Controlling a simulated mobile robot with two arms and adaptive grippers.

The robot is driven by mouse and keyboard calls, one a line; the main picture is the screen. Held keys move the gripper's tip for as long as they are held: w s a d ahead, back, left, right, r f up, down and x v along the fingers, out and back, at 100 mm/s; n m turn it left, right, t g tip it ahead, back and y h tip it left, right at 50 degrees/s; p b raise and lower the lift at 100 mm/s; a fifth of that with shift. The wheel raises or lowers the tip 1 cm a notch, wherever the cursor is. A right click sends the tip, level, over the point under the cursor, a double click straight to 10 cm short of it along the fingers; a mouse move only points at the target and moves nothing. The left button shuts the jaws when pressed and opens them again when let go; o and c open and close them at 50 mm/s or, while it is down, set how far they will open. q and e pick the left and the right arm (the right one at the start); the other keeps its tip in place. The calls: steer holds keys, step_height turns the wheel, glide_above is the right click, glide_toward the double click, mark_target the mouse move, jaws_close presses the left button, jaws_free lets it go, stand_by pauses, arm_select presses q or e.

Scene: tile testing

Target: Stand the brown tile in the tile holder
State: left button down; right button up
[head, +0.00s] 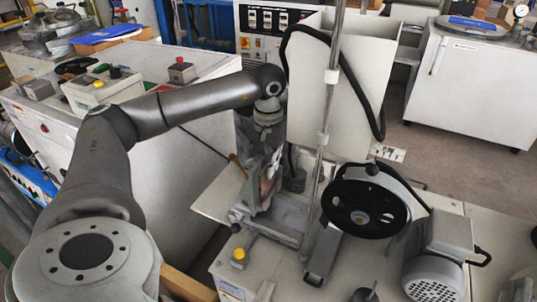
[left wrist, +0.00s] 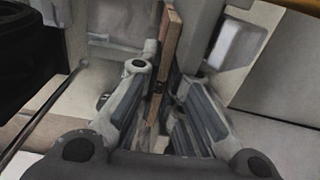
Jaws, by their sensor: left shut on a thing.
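My left gripper (head: 267,188) reaches down over the bench machine in the head view, beside the vertical metal rod. In the left wrist view, the brown tile (left wrist: 167,52) shows almost edge-on as a thin upright strip between the fingers of my left gripper (left wrist: 163,112). The gripper is shut on it. The grey metal fixture (head: 283,221) below the gripper looks like the tile holder. The fingers hide the tile's lower end, so I cannot tell whether it touches the fixture. My right gripper is not in view.
The vertical metal rod (head: 324,130) and a pale box-shaped housing (head: 336,85) stand close to my left gripper. A black wheel (head: 362,210) and grey motor (head: 435,258) are to the right. A yellow knob (head: 239,254) sits at the bench front.

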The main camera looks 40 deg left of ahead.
arm_select(q)
steer(key=c, duration=1.5)
jaws_free()
steer(key=shift+r, duration=0.1)
step_height(320, 180, up, 12)
